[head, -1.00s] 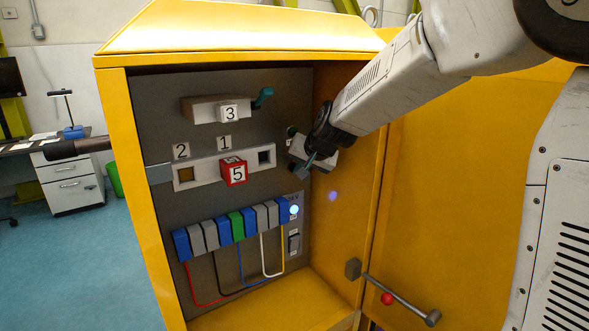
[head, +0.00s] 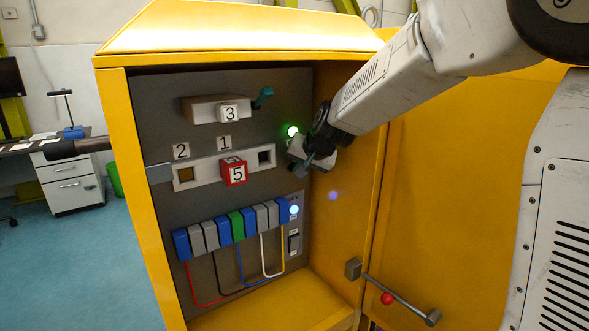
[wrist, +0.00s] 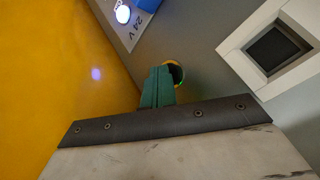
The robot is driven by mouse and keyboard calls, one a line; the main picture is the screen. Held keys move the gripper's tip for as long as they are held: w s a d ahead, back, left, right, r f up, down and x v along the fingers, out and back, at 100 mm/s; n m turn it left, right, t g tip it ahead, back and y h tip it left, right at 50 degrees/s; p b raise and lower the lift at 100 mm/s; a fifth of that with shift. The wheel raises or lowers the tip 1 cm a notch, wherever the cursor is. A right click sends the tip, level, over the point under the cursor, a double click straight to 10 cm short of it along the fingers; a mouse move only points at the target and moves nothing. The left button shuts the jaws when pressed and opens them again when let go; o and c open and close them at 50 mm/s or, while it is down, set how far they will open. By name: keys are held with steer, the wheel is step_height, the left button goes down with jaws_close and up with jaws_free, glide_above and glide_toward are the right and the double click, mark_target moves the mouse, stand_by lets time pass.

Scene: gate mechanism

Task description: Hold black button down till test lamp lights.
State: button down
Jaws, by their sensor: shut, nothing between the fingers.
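The black button (wrist: 176,70) shows in the wrist view as a dark round shape with a green-yellow glow on its rim, partly covered by my fingers. In the head view my gripper hides it. My gripper (wrist: 159,72) is shut and empty, with its green fingertips against or just in front of the button; how far the button is pressed is hidden. In the head view my gripper (head: 306,164) is at the right side of the panel. Just above it, a round lamp (head: 292,131) glows bright green.
A blue-white lamp (head: 294,209) is lit by the 24 V label. A white bar (head: 208,172) with square windows and a red-framed block 5 (head: 234,173) lies left of my gripper. The yellow cabinet wall (head: 345,180) is close on the right.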

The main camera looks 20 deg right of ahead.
stand_by(0.3)
steer(key=shift+s+d, duration=0.25)
steer(key=shift+s, duration=0.5)
steer(key=shift+s, duration=0.1)
steer(key=shift+s+d, duration=0.25)
steer(key=shift+s, duration=0.5)
steer(key=shift+s+d, duration=0.3)
steer(key=shift+s, duration=0.5)
steer(key=shift+s+d, duration=0.25)
steer(key=shift+s, duration=0.5)
steer(key=s+a+f+n+g, duration=0.1)
steer(key=s+f+g, duration=0.1)
steer(key=s, duration=0.4)
steer(key=s+a+f+n+g, duration=0.1)
steer(key=s+f+n+g, duration=0.15)
steer(key=s, duration=0.45)
steer(key=s+d+r+g+h, duration=0.1)
steer(key=s+d, duration=0.1)
steer(key=s, duration=0.9)
steer(key=s+d+r+n+g, duration=0.1)
steer(key=s+d+r, duration=0.1)
steer(key=s, duration=1)
steer(key=shift+d+g+h, duration=0.25)
steer(key=shift+g+h, duration=0.1)
steer(key=shift+h, duration=0.05)
